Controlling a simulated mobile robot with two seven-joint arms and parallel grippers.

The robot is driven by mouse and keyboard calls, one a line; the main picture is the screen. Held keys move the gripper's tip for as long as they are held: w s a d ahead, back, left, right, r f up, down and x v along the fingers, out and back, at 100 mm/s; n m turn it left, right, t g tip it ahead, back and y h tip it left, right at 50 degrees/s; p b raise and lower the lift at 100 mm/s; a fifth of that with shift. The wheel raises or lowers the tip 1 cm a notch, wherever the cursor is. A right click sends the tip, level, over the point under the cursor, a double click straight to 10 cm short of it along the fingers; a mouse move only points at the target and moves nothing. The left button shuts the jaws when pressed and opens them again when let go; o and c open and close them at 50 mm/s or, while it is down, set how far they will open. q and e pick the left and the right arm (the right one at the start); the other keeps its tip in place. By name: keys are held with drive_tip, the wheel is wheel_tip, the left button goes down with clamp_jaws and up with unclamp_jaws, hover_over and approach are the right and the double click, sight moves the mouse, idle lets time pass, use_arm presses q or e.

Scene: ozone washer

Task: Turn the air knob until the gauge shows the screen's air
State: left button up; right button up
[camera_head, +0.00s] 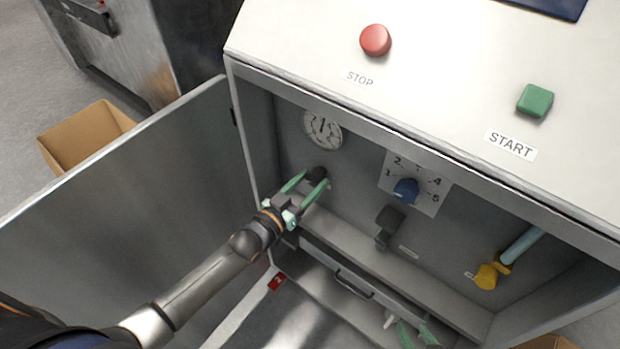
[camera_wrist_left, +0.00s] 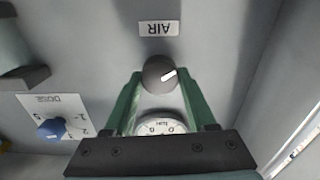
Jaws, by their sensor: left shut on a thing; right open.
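The black air knob (camera_head: 317,172) sits on the cabinet's inner back panel below the round white gauge (camera_head: 323,129). My left gripper (camera_head: 308,183) is shut on the knob, one green finger on each side. The gauge's dark needle points roughly upward; its exact reading is too small to tell. In the wrist view the gripper partly hides the gauge (camera_wrist_left: 160,127). The dark blue screen (camera_head: 548,6) is cut off; no value shows.
My right gripper (camera_head: 416,335) is partly in view at the bottom. A blue dose knob (camera_head: 405,190), a black lever (camera_head: 388,222) and a yellow valve handle (camera_head: 487,275) lie right of the air knob. The cabinet door (camera_head: 130,220) stands open at left. Red STOP (camera_head: 375,40) and green START (camera_head: 535,100) buttons are above.

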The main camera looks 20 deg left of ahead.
use_arm(q)
drive_tip(key=shift+m, duration=1.1)
use_arm(e)
drive_tip(key=shift+s+d+f, duration=0.1)
drive_tip(key=shift+s+d, duration=0.2)
drive_tip(key=shift+s, duration=0.1)
drive_tip(key=shift+d, duration=0.1)
drive_tip(key=shift+w, duration=0.1)
use_arm(q)
drive_tip(key=o, duration=1.4)
drive_tip(key=shift+p+v, duration=0.85)
drive_tip(key=shift+v, duration=5.45)
use_arm(e)
drive_tip(key=shift+d+r, duration=0.3)
drive_tip(key=shift+r, duration=0.1)
